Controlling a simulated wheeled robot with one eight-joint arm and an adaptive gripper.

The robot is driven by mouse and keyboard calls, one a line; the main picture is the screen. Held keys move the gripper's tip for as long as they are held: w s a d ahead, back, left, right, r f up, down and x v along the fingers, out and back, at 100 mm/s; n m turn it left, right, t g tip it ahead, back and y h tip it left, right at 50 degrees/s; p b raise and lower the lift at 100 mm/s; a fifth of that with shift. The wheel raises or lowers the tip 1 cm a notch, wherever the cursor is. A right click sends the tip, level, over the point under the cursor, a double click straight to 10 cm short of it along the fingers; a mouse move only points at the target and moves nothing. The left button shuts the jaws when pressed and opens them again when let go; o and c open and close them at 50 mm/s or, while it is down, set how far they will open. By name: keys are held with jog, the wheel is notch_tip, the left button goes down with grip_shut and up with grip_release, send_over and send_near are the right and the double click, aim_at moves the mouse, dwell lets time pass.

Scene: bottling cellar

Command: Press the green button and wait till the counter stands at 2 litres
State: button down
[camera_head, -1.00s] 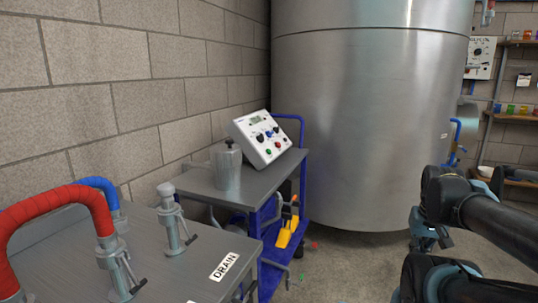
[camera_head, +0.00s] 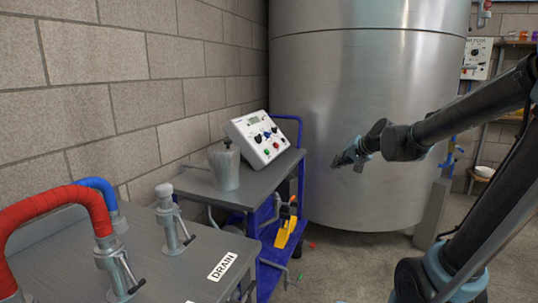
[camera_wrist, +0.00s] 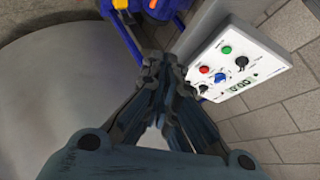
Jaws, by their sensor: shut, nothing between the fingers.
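The white control box (camera_head: 258,138) stands on the grey cart, its sloped face toward me. The green button (camera_head: 267,152) is at the face's lower left. In the wrist view the box appears turned, with the green button (camera_wrist: 227,50) near its upper edge. The counter display (camera_wrist: 241,85) is lit; its digits look like zeros, but I cannot read them surely. My gripper (camera_head: 340,163) is shut and empty, in front of the steel tank and right of the box, apart from it. The wrist view shows its closed fingertips (camera_wrist: 160,65) left of the box.
The box also carries a red button (camera_wrist: 204,70), a blue one (camera_wrist: 220,77) and black knobs. A grey metal canister (camera_head: 224,166) stands left of it. The steel tank (camera_head: 365,110) rises behind. A bench with pipe fittings and a DRAIN label (camera_head: 223,266) is nearer.

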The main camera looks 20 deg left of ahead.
aim_at(267, 152)
jog(key=w+a+r+m+t+y, duration=0.1)
jog(key=w+a+r+m+y, duration=0.1)
jog(key=w+a, duration=0.5)
jog(key=w+a+r+m+t+y, duration=0.2)
jog(key=w+a, duration=0.6)
jog(key=a, duration=0.7)
jog(key=shift+w+a+r+m+t, duration=0.15)
jog(key=shift+a+r+m+t, duration=0.15)
jog(key=shift+m, duration=0.5)
jog(key=shift+f, duration=0.1)
jog(key=a+f, duration=0.5)
jog(key=a, duration=0.1)
jog(key=shift+w+a+f, duration=0.2)
jog(key=shift+w+f, duration=0.05)
jog(key=shift+f, duration=0.15)
jog(key=shift+a+f, duration=0.1)
jog(key=shift+a, duration=0.05)
jog(key=shift+a+f, duration=0.15)
